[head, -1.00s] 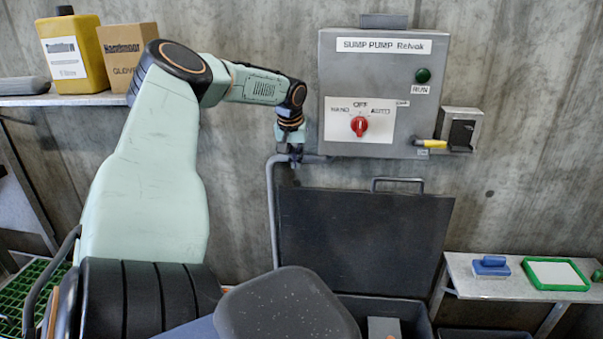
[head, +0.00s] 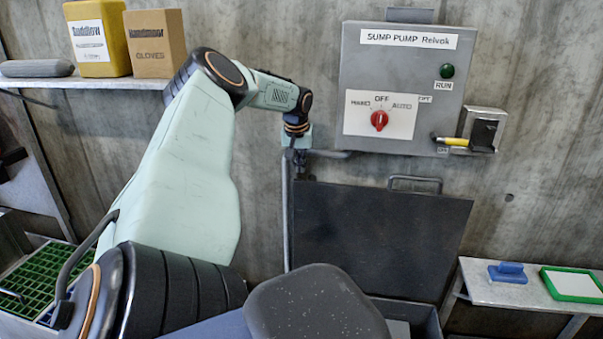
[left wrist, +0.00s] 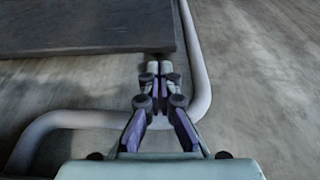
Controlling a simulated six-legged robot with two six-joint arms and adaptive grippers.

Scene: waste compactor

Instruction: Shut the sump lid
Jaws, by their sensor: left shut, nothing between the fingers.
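The sump lid (head: 385,240) is a dark flat panel with a handle (head: 415,184) on its top edge. It stands raised, leaning near the concrete wall, above a dark grey sump box (head: 425,315). My left gripper (head: 293,170) is at the lid's upper left corner, beside a grey pipe. In the left wrist view my left gripper (left wrist: 160,72) is shut and empty, its tips close to the edge of the lid (left wrist: 80,28). I cannot tell whether they touch it. My right gripper is not in view.
A grey pump control box (head: 400,85) with a red knob is on the wall above the lid. A grey pipe (left wrist: 195,60) runs close beside the gripper. A shelf (head: 500,288) stands at right. A green crate (head: 35,280) is at lower left.

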